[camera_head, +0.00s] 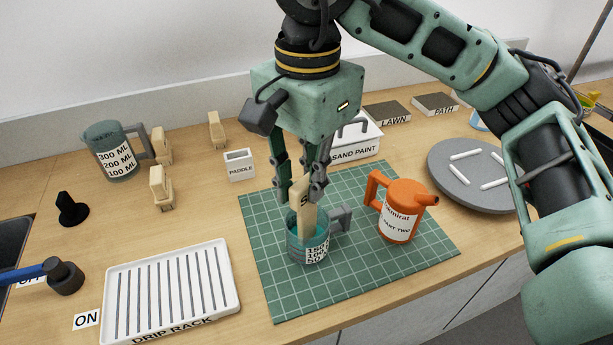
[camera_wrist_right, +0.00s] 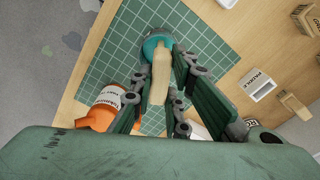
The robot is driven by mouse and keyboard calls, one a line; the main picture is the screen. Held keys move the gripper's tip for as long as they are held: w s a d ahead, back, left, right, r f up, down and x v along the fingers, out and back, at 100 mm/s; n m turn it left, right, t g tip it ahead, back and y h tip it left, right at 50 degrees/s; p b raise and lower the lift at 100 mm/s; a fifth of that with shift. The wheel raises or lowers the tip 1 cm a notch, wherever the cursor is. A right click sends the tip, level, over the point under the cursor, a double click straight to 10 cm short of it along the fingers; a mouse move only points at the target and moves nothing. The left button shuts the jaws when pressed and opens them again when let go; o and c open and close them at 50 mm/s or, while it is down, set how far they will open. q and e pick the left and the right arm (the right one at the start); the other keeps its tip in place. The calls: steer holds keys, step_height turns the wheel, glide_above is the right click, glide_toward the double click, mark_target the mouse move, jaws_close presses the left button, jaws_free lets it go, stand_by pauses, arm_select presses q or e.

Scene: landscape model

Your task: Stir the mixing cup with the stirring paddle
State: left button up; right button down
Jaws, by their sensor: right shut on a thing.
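The mixing cup (camera_head: 308,248) is a clear cup with a grey handle and printed marks, holding teal liquid. It stands on the green cutting mat (camera_head: 348,283) and also shows in the right wrist view (camera_wrist_right: 152,44). The stirring paddle (camera_head: 303,212) is a flat pale wooden piece, upright with its lower end inside the cup; it also shows in the right wrist view (camera_wrist_right: 160,75). My right gripper (camera_head: 302,188) points down above the cup and is shut on the paddle's upper part. The paddle's lower tip is hidden in the cup. My left gripper is not in view.
An orange jug (camera_head: 402,212) stands on the mat close right of the cup. A white drip rack (camera_head: 172,290) lies at front left. A small white paddle holder (camera_head: 239,165) stands behind the mat. A grey jug (camera_head: 115,155) is at back left, and a grey round plate (camera_head: 455,190) is at right.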

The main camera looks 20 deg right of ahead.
steer(key=shift+r+p, duration=1.7)
steer(key=shift+r, duration=0.65)
steer(key=shift+r+p, duration=1.1)
steer(key=shift+r, duration=0.15)
step_height(320, 180, up, 5)
steer(key=p, duration=0.4)
